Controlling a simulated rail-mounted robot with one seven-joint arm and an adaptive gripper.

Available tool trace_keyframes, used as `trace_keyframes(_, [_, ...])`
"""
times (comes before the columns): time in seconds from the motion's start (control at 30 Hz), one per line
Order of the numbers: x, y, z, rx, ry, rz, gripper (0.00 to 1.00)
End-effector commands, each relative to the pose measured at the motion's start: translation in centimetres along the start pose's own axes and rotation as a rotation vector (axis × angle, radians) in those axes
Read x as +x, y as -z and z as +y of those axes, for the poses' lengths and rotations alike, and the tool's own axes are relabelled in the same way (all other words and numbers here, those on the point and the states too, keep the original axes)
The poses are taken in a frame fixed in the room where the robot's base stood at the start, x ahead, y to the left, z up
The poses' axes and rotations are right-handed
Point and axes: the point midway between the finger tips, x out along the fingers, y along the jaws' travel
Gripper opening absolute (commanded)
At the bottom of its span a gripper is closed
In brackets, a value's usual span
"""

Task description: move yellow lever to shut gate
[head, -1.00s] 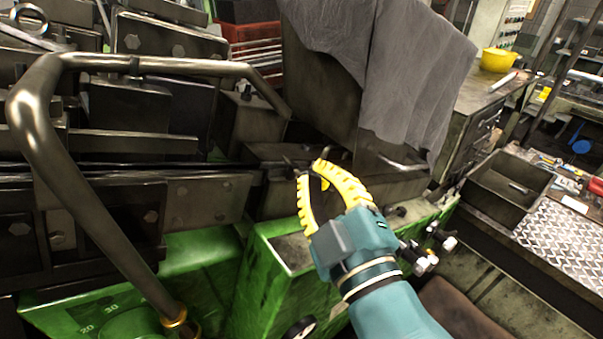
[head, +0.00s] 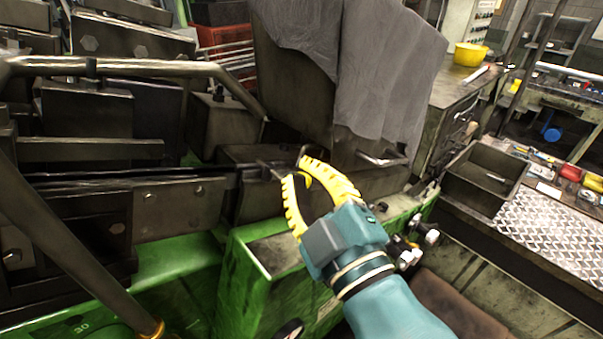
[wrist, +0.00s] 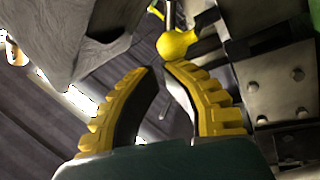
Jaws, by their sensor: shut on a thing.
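The yellow lever's round knob (wrist: 177,45) shows in the wrist view at my fingertips, with its thin metal rod (wrist: 170,14) running up out of the picture. My gripper (head: 295,168) has two yellow ribbed fingers, its tips curved together around the knob end; it also shows in the wrist view (wrist: 158,68). It is shut on the lever at the tips, with a gap between the fingers lower down. In the head view the fingers mostly hide the lever. A dark tilted panel (head: 290,75) with grey cloth over it stands behind; I cannot tell whether it is the gate.
A bent metal rail (head: 130,67) crosses the left front. The green machine base (head: 240,285) lies below my gripper. Grey cloth (head: 390,75) hangs close behind it. An open metal bin (head: 483,180) and a tread-plate surface (head: 545,230) are at right.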

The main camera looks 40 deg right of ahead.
Motion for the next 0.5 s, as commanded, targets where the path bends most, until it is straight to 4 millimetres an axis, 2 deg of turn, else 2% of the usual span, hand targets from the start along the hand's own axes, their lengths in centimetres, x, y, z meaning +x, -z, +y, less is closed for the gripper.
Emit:
trace_keyframes(0.03, [0.1, -1.4, -0.6, -0.010, 0.013, -0.036, 0.00])
trace_keyframes(0.13, [0.1, -1.0, -0.4, -0.010, 0.013, -0.035, 0.00])
trace_keyframes(0.27, [-0.1, 0.9, 0.4, -0.006, 0.010, -0.026, 0.00])
trace_keyframes(0.37, [-0.4, 3.1, 1.3, -0.002, 0.005, -0.013, 0.00])
trace_keyframes(0.43, [-1.7, 0.8, 1.0, 0.000, -0.001, -0.021, 0.00])
trace_keyframes(0.5, [-2.7, -0.6, 1.3, 0.000, -0.002, -0.019, 0.00])
